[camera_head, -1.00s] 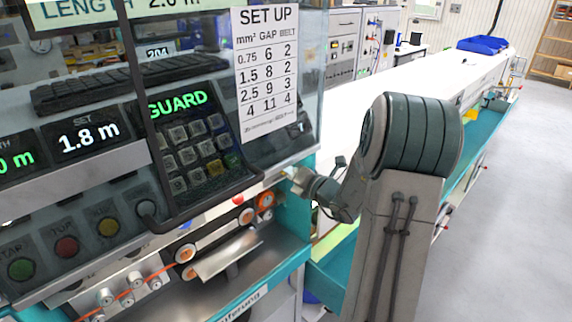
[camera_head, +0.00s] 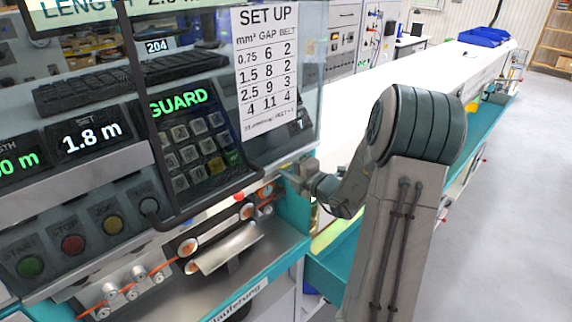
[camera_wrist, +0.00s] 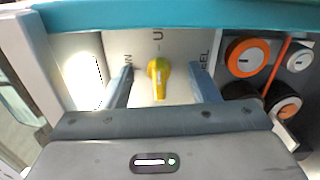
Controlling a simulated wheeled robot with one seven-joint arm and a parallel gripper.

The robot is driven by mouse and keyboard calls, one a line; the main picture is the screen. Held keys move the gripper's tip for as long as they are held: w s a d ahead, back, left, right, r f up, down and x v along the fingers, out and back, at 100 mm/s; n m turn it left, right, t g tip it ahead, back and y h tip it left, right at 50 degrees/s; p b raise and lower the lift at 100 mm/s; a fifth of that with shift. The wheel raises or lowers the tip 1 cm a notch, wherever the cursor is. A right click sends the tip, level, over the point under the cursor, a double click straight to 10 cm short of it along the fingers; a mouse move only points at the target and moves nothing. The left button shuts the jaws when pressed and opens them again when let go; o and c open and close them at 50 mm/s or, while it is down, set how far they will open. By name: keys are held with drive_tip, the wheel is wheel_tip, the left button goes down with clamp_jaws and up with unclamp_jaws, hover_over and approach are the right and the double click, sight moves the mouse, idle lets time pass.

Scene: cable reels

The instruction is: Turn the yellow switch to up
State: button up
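The yellow switch (camera_wrist: 158,76) is a rotary knob on a pale panel, seen in the wrist view. Its narrow end points toward my gripper, at the bottom of that picture. Printed letters stand around it, partly hidden by my fingers. My gripper (camera_wrist: 162,88) is open, with one finger on each side of the switch and a gap on both sides. In the head view my gripper (camera_head: 300,176) is at the right end of the machine, and the switch cannot be made out there.
Orange-rimmed rollers (camera_wrist: 247,57) with an orange cable sit right of my gripper in the wrist view. A teal edge (camera_wrist: 200,14) runs above the panel. In the head view a clear guard with a set-up sheet (camera_head: 266,70) hangs close to my arm.

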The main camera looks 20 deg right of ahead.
idle(0.4)
drive_tip(key=v, duration=0.8)
idle(0.5)
drive_tip(key=shift+r, duration=0.1)
